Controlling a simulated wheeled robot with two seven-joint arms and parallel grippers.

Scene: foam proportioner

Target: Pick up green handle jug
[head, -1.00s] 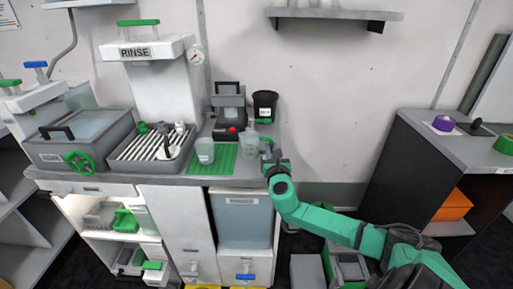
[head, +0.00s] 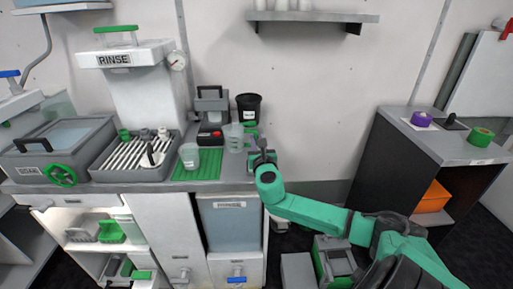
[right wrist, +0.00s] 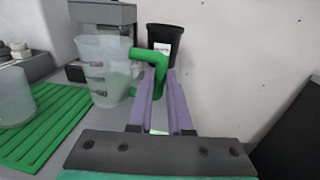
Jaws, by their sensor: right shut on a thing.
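The clear jug with the green handle (right wrist: 104,72) stands upright in the right wrist view, with its handle on the right side. In the head view, the jug (head: 233,139) shows at the back right of the counter. My right gripper (right wrist: 157,80) has its purple fingers shut on the green handle. In the head view, the right gripper (head: 261,158) is right of the jug and partly covers the counter's corner. I cannot tell clearly whether the jug's base touches the counter. My left gripper is not in view.
A second clear cup (head: 189,156) stands on the green ribbed mat (head: 205,172) to the left. A black bin (head: 247,105) and a grey machine (head: 212,105) stand behind the jug. A wall shelf (head: 310,17) is above. Right of the counter is a gap before the dark cabinet (head: 380,150).

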